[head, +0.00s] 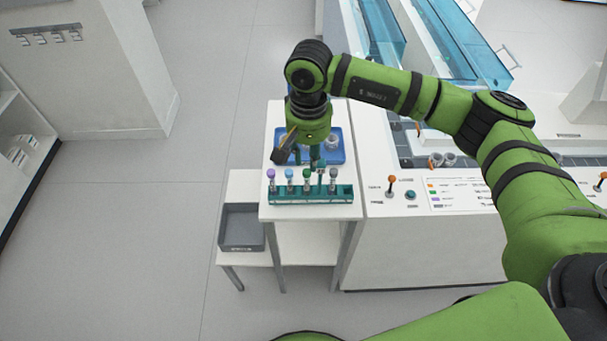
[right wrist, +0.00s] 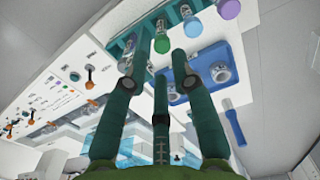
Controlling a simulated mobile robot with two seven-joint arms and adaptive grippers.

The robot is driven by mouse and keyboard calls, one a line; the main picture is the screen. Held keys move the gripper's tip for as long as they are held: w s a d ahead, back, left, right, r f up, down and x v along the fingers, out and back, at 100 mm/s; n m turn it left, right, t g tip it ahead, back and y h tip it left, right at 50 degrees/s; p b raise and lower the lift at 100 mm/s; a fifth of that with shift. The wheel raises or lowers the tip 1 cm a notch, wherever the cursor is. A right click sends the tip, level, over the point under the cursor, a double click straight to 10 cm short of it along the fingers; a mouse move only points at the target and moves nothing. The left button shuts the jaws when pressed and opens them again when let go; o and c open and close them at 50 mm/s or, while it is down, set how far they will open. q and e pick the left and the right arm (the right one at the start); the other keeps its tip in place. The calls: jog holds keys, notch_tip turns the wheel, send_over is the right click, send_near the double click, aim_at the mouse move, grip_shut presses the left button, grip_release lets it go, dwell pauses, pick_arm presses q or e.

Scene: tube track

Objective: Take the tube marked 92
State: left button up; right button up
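A teal rack (head: 335,199) stands at the front of the small white table. It holds a row of upright tubes: purple cap (head: 271,174), blue cap (head: 289,174), green cap (head: 307,173) and a greyish one (head: 333,174) at the right. No number can be read on any tube. My right gripper (head: 303,156) is just behind the rack, pointing down. In the right wrist view its teal fingers (right wrist: 164,50) are spread, with the green cap (right wrist: 162,45) showing between them. The left finger partly hides the greyish tube. No tube is seen held. My left gripper is out of view.
A blue tray (head: 338,158) with small cups lies behind the rack, close to my right gripper. A grey bin (head: 241,228) sits lower left. A white machine with knobs (head: 390,183) adjoins on the right. Floor at left is free.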

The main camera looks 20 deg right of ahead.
aim_at(307, 172)
notch_tip(307, 172, down, 5)
jog(key=shift+r+p, duration=0.15)
jog(key=shift+p, duration=0.95)
jog(key=shift+f, duration=0.3)
jog(key=shift+w, duration=0.1)
jog(key=c, duration=0.5)
jog(key=shift+r, duration=0.15)
jog(key=shift+r+b, duration=0.3)
jog(key=shift+r, duration=0.25)
notch_tip(307, 172, up, 17)
jog(key=b, duration=0.4)
jog(key=shift+b, duration=0.3)
